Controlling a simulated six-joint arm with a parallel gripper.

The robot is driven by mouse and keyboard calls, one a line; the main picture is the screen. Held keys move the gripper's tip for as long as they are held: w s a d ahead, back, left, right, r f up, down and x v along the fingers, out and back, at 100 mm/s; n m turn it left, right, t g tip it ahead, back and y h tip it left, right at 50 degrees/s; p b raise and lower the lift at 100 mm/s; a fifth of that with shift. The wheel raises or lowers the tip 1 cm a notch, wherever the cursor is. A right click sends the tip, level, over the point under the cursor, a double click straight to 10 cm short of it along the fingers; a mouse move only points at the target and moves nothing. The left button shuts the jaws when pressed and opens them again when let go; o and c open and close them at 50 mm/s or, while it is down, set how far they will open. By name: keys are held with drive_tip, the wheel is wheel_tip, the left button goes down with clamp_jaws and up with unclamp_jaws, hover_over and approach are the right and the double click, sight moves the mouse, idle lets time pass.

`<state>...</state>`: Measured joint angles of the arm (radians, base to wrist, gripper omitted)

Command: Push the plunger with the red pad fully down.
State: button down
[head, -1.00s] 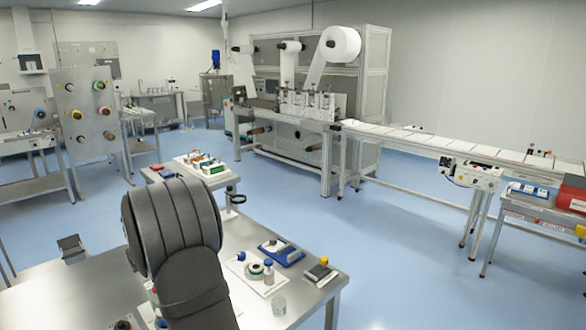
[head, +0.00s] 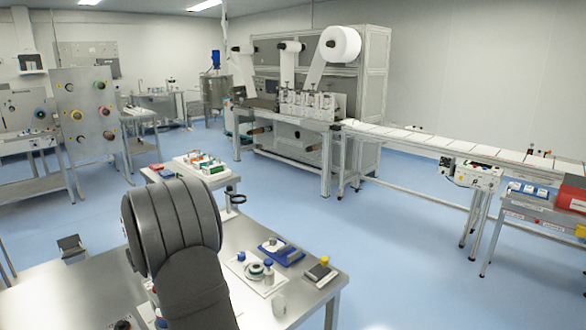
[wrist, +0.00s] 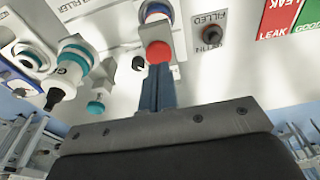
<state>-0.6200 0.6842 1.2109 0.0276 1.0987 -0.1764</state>
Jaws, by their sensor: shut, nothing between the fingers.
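The plunger with the red pad (wrist: 158,52) shows in the upper middle of the wrist view, with a blue and white part behind it. My gripper (wrist: 158,72) is shut and empty, its narrow blue-grey fingers pointing at the red pad. The fingertips appear right beside the pad's lower edge; I cannot tell whether they touch it. A teal-padded plunger (wrist: 96,107) stands to the left of the fingers. In the head view my dark arm hides the gripper, and I cannot make out the red pad there.
A larger white and teal fitting (wrist: 75,65) with a black tip is at the left in the wrist view. A round port (wrist: 211,36) labelled FILLED and red LEAK and green GOOD panels (wrist: 275,18) lie right. The steel table (head: 60,300) holds a white tray and small items.

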drive_tip(key=shift+f, duration=0.1)
drive_tip(key=shift+s+f, duration=0.1)
drive_tip(key=shift+f, duration=1.35)
drive_tip(key=shift+r, duration=1.35)
wheel_tip(320, 180, up, 6)
idle(0.5)
drive_tip(key=shift+f, duration=3.45)
